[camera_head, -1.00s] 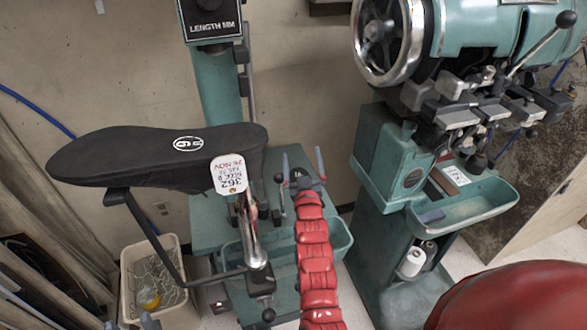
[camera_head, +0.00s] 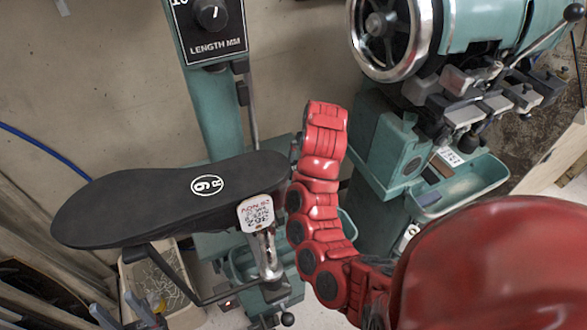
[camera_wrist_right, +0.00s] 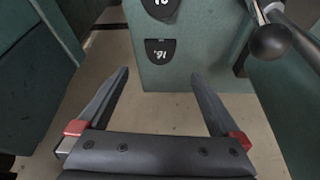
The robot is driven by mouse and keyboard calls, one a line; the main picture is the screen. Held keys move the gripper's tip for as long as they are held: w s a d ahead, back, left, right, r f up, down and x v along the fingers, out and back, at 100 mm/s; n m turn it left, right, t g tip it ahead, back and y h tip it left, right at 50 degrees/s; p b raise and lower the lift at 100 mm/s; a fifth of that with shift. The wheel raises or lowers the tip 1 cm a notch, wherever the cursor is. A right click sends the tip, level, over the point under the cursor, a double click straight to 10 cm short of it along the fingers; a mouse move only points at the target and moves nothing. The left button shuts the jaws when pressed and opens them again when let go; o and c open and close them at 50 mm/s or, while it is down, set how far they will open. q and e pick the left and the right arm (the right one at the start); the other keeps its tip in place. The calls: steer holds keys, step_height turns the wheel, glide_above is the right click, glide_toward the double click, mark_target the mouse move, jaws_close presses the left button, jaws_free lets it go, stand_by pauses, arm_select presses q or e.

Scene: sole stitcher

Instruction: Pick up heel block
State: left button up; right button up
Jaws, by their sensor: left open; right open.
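I cannot pick out a heel block with certainty. My left gripper (camera_head: 115,306) is open at the bottom left, below the black sole form. My right gripper (camera_wrist_right: 160,76) is open and empty in the right wrist view, its two dark fingers apart in front of a green machine panel. In the head view the right gripper is mostly hidden behind my red arm.
The black sole form (camera_head: 130,205), with a white tag (camera_head: 257,212), stands on a post at left. The stitching machine with its handwheel (camera_head: 384,25) and tray (camera_head: 470,190) is at right. A green column (camera_head: 210,110) rises behind. A bin (camera_head: 135,270) stands on the floor.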

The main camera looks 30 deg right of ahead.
steer(key=b+x, duration=0.5)
steer(key=x, duration=0.5)
steer(key=shift+w+p+x, duration=0.1)
steer(key=shift+p+x, duration=0.2)
steer(key=shift+x, duration=0.9)
steer(key=shift+w+p+x, duration=0.15)
steer(key=shift+p+x, duration=0.15)
steer(key=shift+x, duration=0.9)
steer(key=shift+w+f, duration=0.25)
steer(key=shift+f, duration=0.15)
steer(key=shift+c, duration=0.2)
steer(key=c, duration=1)
